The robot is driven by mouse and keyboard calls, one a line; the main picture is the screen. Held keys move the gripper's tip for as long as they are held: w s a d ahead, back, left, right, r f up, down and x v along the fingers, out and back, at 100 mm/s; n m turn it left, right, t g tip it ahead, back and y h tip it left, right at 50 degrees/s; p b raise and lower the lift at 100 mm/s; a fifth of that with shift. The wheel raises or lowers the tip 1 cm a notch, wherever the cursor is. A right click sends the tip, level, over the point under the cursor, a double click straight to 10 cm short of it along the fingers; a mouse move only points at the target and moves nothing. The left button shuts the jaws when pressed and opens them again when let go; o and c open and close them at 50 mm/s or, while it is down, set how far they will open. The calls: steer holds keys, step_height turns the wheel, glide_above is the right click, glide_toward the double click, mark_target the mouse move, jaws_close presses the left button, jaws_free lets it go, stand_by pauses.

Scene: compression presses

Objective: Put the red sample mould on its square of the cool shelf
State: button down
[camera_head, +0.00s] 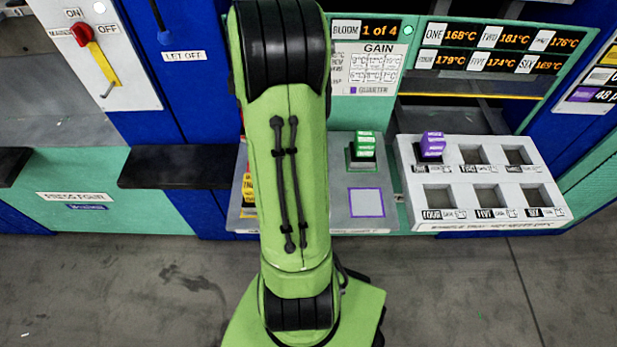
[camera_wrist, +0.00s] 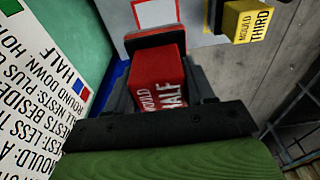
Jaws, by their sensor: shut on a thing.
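The red sample mould (camera_wrist: 160,88), marked "MOULD HALF", is between the fingers of my gripper (camera_wrist: 160,72) in the wrist view. My gripper is shut on it. I cannot tell the height of the mould over the shelf. In the head view the cool shelf (camera_head: 338,222) is partly behind my arm, which hides my gripper and the red mould.
A yellow mould (camera_wrist: 248,20), marked "THIRD", stands right of the red square. In the head view a green mould (camera_head: 364,147) stands on the shelf above an empty purple-outlined square (camera_head: 367,202). A white tray (camera_head: 480,210) with a purple mould (camera_head: 432,146) is at right.

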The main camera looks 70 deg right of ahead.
step_height(320, 180, down, 10)
steer(key=b, duration=0.3)
steer(key=shift+r, duration=0.15)
steer(key=shift+f, duration=0.2)
steer(key=shift+c, duration=2)
jaws_free()
